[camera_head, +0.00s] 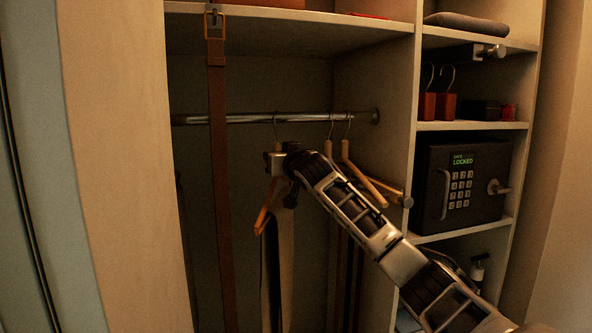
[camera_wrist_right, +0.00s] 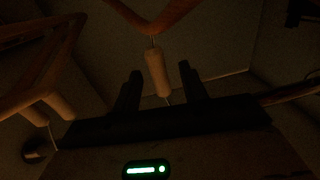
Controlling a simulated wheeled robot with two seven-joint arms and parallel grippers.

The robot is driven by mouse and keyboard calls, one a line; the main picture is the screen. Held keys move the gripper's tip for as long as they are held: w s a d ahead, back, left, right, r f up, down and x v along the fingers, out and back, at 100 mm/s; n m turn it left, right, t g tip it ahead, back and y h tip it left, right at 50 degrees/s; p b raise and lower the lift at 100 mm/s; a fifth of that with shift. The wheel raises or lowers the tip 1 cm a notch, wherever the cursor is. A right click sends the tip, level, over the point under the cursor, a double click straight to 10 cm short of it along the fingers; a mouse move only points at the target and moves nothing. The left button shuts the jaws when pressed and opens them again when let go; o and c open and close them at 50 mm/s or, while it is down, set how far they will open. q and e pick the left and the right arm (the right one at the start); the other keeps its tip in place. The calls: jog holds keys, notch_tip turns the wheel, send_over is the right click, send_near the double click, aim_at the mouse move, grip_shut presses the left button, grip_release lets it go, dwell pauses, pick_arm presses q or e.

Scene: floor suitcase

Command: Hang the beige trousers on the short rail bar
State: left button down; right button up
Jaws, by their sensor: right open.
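The beige trousers (camera_head: 285,265) hang as a narrow strip from a wooden hanger (camera_head: 263,220) inside the wardrobe. That hanger's thin hook reaches up to the metal rail bar (camera_head: 240,118) and appears to be over it. My right gripper (camera_head: 274,165) is at the hanger's neck, just below the bar, and partly hides it. In the right wrist view my gripper (camera_wrist_right: 160,88) is open, with a pale hanger neck (camera_wrist_right: 157,72) between its fingers and a gap on each side. My left gripper is not in view.
Two wooden hangers (camera_head: 346,150) hang to the right on the bar, with dark garments below. A brown belt (camera_head: 217,180) hangs in front on the left. The divider panel (camera_head: 400,130) stands right of the bar. A safe (camera_head: 462,185) sits on the right shelves.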

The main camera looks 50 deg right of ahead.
pick_arm(q)
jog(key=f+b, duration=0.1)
jog(key=b, duration=0.1)
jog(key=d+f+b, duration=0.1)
jog(key=b, duration=0.1)
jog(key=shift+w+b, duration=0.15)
jog(key=shift+b, duration=0.25)
pick_arm(e)
jog(key=v, duration=1.2)
jog(key=shift+s, duration=0.2)
jog(key=shift+s, duration=0.1)
